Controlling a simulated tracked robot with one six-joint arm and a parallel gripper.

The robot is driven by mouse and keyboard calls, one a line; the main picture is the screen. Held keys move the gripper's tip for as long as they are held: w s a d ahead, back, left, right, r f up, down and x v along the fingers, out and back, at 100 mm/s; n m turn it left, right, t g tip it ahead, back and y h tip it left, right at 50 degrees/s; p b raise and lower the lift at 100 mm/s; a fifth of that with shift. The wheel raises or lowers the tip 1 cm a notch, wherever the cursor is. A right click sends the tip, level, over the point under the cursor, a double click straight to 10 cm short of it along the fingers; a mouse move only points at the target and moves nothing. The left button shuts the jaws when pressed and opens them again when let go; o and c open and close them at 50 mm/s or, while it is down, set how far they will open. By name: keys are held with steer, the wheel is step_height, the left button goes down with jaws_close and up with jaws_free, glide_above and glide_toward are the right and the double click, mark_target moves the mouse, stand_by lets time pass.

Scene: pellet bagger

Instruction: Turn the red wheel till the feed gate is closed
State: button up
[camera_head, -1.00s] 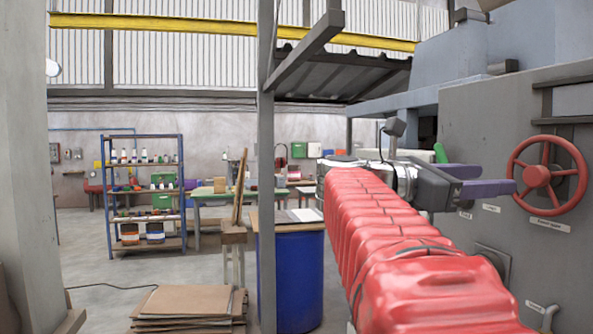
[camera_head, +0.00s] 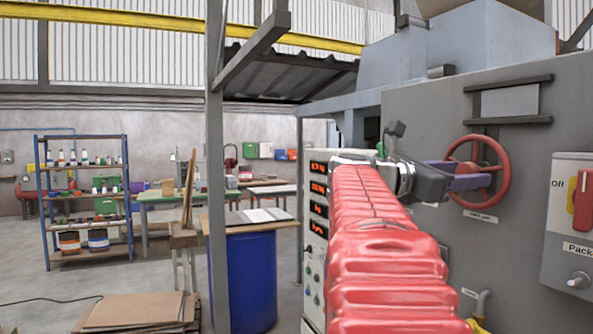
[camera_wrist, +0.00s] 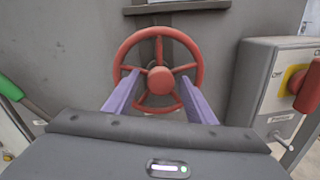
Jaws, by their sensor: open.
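The red wheel (camera_head: 505,178) is mounted on the grey machine wall, with a small label under it. In the wrist view the wheel (camera_wrist: 161,80) faces me nearly straight on, with its hub near the middle. My gripper (camera_head: 480,175) is open, and its purple fingers overlap the wheel in the head view. In the wrist view my gripper (camera_wrist: 159,82) has one finger on each side of the hub, across the lower part of the wheel. I cannot tell whether the fingers touch it. The feed gate cannot be made out for sure.
A switch box (camera_head: 565,235) with a red handle is on the wall right of the wheel. Two dark bars (camera_head: 510,82) are above the wheel. A panel with red displays (camera_head: 312,170) stands behind my arm. A blue barrel (camera_head: 252,280) and a grey post (camera_head: 216,200) are left.

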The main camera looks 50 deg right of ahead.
steer(key=shift+x, duration=1)
steer(key=shift+a, duration=0.1)
steer(key=shift+c, duration=0.5)
jaws_close()
